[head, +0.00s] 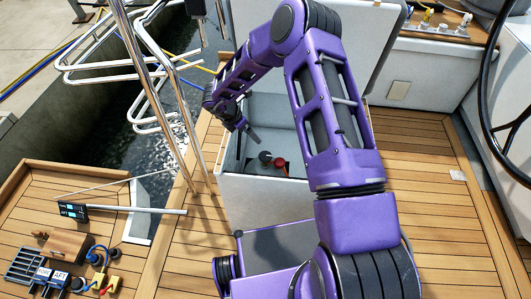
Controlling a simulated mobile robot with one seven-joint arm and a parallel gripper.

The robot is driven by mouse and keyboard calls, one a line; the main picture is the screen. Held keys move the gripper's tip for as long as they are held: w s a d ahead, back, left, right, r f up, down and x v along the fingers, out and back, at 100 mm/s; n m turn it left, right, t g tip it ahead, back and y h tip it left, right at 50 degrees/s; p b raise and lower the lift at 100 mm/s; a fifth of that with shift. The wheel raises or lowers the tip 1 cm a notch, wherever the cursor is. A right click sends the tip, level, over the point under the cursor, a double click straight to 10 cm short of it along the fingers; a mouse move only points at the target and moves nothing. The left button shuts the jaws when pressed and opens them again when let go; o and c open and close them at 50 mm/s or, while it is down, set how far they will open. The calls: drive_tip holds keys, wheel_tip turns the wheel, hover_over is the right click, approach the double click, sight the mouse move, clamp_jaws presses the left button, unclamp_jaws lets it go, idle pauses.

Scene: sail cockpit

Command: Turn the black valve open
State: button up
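A small black round part, which looks like the black valve (265,157), sits inside the open white locker (262,190). A red knob (280,162) is just to its right, close beside it. My gripper (252,135) hangs at the locker's left side, above and left of the black valve and apart from it in the picture. Its fingers are small and dark here, and I cannot tell whether they are open or shut. My purple arm covers the right part of the locker.
The locker's raised lid (345,50) stands behind my arm. Steel railings (150,75) rise at the left beside the water. A black steering wheel (490,100) is at the right. A wooden box (68,246) and fittings lie on the lower-left deck.

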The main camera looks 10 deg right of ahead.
drive_tip(key=b, duration=0.2)
approach(264, 156)
drive_tip(key=shift+m+g, duration=0.3)
drive_tip(key=shift+m, duration=0.1)
drive_tip(key=x, duration=0.8)
drive_tip(key=shift+w+d, duration=0.15)
drive_tip(key=shift+w, duration=0.2)
drive_tip(key=c, duration=1.3)
